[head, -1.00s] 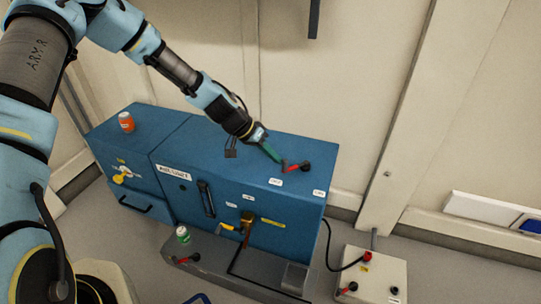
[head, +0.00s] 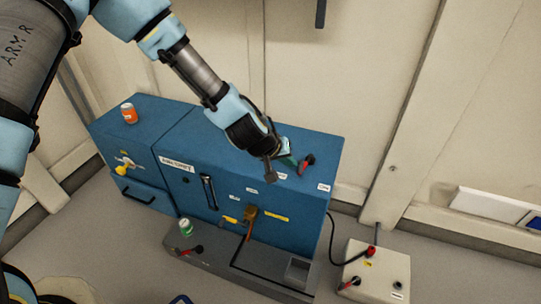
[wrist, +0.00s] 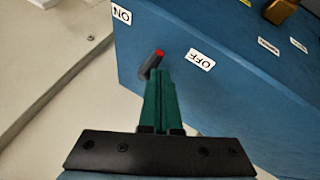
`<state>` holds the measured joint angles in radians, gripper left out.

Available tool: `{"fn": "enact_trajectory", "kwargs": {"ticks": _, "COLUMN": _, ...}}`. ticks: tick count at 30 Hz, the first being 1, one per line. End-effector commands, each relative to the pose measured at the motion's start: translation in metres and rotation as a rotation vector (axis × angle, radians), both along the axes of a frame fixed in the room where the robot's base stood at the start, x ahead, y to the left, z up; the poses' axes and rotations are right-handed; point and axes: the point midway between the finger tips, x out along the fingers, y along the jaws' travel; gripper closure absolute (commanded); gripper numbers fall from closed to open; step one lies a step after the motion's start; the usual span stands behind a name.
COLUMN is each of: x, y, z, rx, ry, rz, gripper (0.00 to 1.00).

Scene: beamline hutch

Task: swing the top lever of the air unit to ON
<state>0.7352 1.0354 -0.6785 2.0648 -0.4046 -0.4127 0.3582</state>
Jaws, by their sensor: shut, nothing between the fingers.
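The air unit is a blue cabinet (head: 228,150); its top also shows in the wrist view (wrist: 230,100). The top lever (head: 306,161), red with a dark knob, is near the right end of its top. In the wrist view the lever (wrist: 151,65) is between the OFF label (wrist: 200,60) and the ON label (wrist: 122,14), nearer OFF. My gripper (head: 291,161) has its green fingers shut and empty, with their tips right beside the lever. They also show in the wrist view (wrist: 160,78), partly overlapping the knob; I cannot tell whether they touch it.
An orange can (head: 129,113) stands on the cabinet's left top. A pale box (head: 375,271) with a cable is at the lower right. The wall is close behind the cabinet.

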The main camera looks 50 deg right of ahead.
Motion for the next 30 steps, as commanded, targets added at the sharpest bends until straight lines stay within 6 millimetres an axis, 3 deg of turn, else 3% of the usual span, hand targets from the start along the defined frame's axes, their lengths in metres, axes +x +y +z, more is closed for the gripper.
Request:
{"fn": "enact_trajectory", "kwargs": {"ticks": 21, "x": -0.069, "y": -0.023, "z": 0.004, "rx": -0.002, "ry": -0.001, "rz": 0.667, "gripper": 1.00}}
{"fn": "enact_trajectory", "kwargs": {"ticks": 30, "x": -0.070, "y": -0.026, "z": 0.000, "rx": 0.000, "ry": 0.000, "rz": 0.725, "gripper": 1.00}}
